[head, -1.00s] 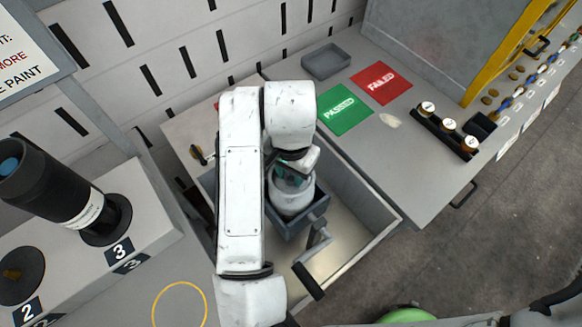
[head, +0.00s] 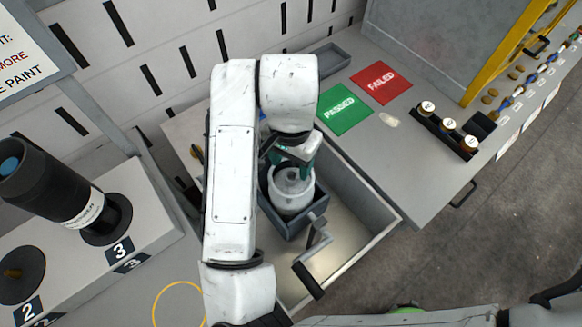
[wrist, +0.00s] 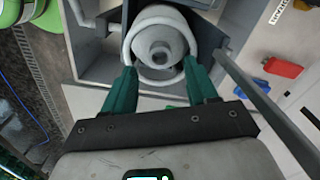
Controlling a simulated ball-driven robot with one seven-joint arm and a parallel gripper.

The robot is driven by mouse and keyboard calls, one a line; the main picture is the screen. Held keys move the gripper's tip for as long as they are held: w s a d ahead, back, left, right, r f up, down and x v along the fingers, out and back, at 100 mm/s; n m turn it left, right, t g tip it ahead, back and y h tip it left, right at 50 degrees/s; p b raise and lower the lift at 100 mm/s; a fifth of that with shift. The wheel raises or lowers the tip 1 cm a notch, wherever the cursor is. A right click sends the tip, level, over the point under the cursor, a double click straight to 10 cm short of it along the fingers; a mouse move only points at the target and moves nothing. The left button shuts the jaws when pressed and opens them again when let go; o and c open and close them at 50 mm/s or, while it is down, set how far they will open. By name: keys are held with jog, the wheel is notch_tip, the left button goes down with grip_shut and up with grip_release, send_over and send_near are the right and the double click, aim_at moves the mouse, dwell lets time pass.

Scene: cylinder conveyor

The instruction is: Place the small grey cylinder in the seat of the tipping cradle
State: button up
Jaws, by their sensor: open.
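The grey cylinder (head: 292,190), light grey with a stepped top and a hole in its centre, stands in the dark grey tipping cradle (head: 318,214). In the wrist view the cylinder (wrist: 160,40) shows from above with a light ring around it, inside the cradle's walls. My gripper (wrist: 160,72) has green fingers spread apart, on the near side of the cylinder, with nothing between them. In the head view my gripper (head: 294,158) is just behind and above the cylinder, partly hidden by my arm. The cylinder's lower part is hidden inside the cradle.
A crank handle (head: 309,280) sticks out at the cradle's front. An open metal bin (head: 370,225) surrounds the cradle. Green PASSED (head: 345,109) and red FAILED (head: 382,83) mats lie on the table behind, near a grey tray (head: 333,57).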

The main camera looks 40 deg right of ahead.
notch_tip(320, 180, up, 7)
jog(key=w+d+n+t+h, duration=0.2)
jog(key=d+n+t+h, duration=0.25)
jog(key=d, duration=1.35)
jog(key=s+a+f+n+g+y, duration=0.1)
jog(key=s+a+f+n, duration=0.3)
jog(key=s+f, duration=0.5)
jog(key=s+a+f+n+g+y, duration=0.2)
jog(key=s+a+f, duration=0.4)
jog(key=s+f, duration=0.3)
jog(key=shift+s+f+n+y+p, duration=0.25)
jog(key=shift+f+n+y+p, duration=0.35)
jog(key=shift+n, duration=0.55)
jog(key=shift+a+f+g, duration=0.1)
jog(key=shift+f+g, duration=0.05)
jog(key=shift+g, duration=0.1)
jog(key=shift+c, duration=0.3)
